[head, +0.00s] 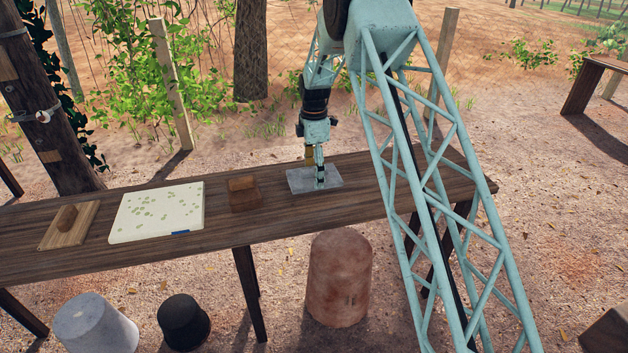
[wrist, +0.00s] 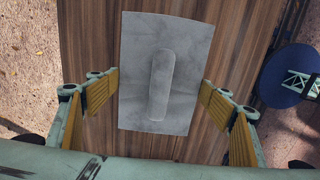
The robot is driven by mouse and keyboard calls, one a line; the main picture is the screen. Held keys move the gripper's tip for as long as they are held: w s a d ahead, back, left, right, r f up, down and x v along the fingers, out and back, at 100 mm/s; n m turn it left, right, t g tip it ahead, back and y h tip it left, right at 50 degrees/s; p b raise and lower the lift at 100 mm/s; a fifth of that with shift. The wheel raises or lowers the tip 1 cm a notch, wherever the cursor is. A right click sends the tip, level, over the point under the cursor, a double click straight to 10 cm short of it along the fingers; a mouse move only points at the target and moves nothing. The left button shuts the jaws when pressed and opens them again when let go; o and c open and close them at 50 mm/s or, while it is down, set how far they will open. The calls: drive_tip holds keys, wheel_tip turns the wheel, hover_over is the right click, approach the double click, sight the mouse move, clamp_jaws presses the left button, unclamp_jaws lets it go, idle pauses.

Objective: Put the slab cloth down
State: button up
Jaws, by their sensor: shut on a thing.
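The slab cloth (wrist: 138,60) is a flat grey rectangle with a long rounded ridge along its middle. In the wrist view it lies over the brown table planks between my fingers. In the head view it shows as a pale grey slab (head: 300,184) at the right part of the table (head: 270,220). My gripper (wrist: 160,86) has its yellow-padded fingers spread wide, with the tips at the two long side edges of the slab cloth, shut on it. In the head view my gripper (head: 320,182) points straight down. I cannot tell whether the slab cloth touches the table.
Left of it stand a brown block (head: 245,194), a white spotted board (head: 155,212) and a small wooden board (head: 58,238) with a brown lump. A reddish drum (head: 340,275), a black bucket (head: 184,320) and a pale bucket (head: 95,325) stand on the ground. Bare tabletop lies around the slab.

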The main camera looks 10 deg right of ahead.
drive_tip(key=shift+f, duration=1.5)
drive_tip(key=shift+f, duration=0.2)
drive_tip(key=o, duration=0.9)
drive_tip(key=shift+r, duration=0.15)
wheel_tip(320, 180, up, 11)
drive_tip(key=shift+r+p, duration=0.1)
drive_tip(key=shift+p, duration=0.35)
drive_tip(key=shift+r, duration=0.45)
drive_tip(key=shift+r, duration=0.1)
